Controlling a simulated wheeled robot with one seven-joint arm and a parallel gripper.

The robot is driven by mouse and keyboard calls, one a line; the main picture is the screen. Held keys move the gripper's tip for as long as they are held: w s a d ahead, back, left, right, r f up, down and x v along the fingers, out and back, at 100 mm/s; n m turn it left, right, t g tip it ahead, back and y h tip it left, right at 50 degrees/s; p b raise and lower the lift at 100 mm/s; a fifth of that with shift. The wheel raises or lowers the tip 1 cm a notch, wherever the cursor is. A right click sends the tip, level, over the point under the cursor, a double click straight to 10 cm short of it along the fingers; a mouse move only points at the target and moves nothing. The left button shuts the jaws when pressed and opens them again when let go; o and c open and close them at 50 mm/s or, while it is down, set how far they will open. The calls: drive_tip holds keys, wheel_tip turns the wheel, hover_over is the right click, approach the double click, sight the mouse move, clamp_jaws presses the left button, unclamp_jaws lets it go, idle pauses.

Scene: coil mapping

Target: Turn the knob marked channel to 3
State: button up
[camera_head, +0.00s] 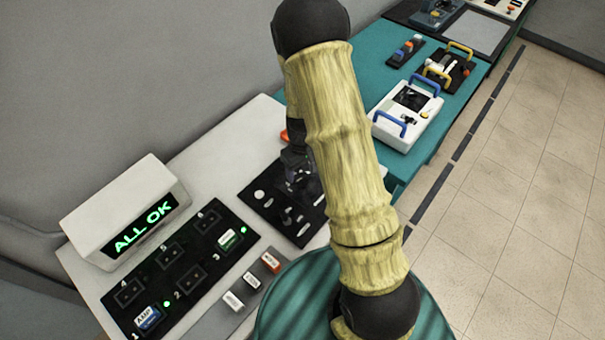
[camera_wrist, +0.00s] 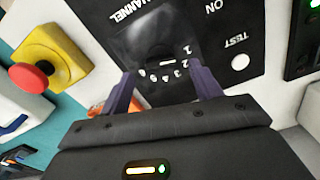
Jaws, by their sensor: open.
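The black control panel (camera_wrist: 226,70) has a dark round knob (camera_wrist: 150,42) below the printed word CHANNEL, seen in the wrist view. Small white numerals, including 1, 2 and 3, curve around the knob's lower right side. A short white mark shows near its lower edge; I cannot tell which number it points to. My gripper (camera_wrist: 161,70) is open, with its two purple fingers apart at either side of the numeral arc, close to the knob. I cannot tell if they touch it. In the head view my gripper (camera_head: 299,168) is over the panel (camera_head: 262,205), and the knob is hidden.
A red button on a yellow base (camera_wrist: 30,77) is at the left in the wrist view. A white TEST button (camera_wrist: 240,62) is on the panel. In the head view an ALL OK display (camera_head: 125,212) and a slotted black board (camera_head: 180,268) stand left of the panel.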

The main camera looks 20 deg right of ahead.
sight(302, 178)
drive_tip(key=shift+f, duration=1.9)
drive_tip(key=c, duration=1)
drive_tip(key=shift+m, duration=0.4)
drive_tip(key=m, duration=1.1)
drive_tip(key=shift+r, duration=0.1)
